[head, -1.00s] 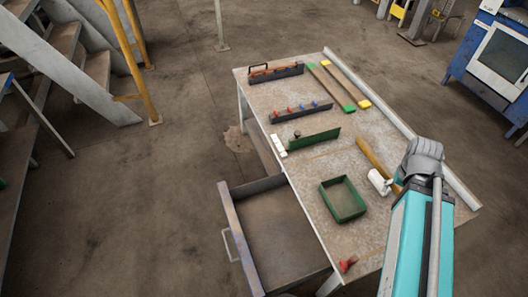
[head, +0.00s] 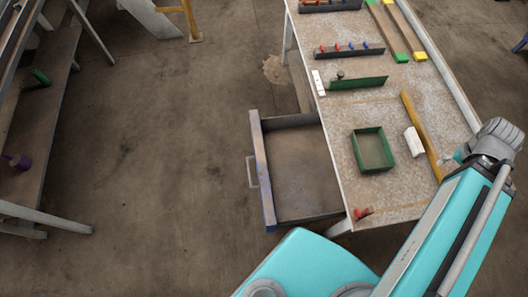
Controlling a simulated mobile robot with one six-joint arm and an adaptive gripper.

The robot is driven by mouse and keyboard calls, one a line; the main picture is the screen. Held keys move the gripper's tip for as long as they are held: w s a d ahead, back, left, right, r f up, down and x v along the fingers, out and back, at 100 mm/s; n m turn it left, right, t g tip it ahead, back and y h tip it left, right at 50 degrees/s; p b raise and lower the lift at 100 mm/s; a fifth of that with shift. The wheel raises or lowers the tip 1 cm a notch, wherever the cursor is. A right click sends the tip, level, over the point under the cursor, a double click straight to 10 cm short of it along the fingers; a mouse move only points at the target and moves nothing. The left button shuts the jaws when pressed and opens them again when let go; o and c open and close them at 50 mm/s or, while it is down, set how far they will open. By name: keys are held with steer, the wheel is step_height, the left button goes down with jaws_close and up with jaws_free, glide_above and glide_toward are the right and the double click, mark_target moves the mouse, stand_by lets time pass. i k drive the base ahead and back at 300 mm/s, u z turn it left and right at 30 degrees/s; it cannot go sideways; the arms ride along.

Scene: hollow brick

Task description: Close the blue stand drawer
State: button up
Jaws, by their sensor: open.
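The stand drawer (head: 261,185) is pulled well out from the left side of the worktable, and its blue-grey front panel faces left. A pale bar handle (head: 252,171) sits on the outside of that panel. The inside of the drawer is brown and looks empty. My teal arm crosses the lower right of the head view, in front of the drawer's near side and over the table's near right part.
A bench (head: 45,150) stands at far left. The floor (head: 160,150) left of the drawer is clear.

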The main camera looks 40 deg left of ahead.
mark_target(298, 182)
steer(key=k, duration=1.2)
steer(key=u, duration=1.3)
steer(key=i, duration=1)
steer(key=z, duration=0.05)
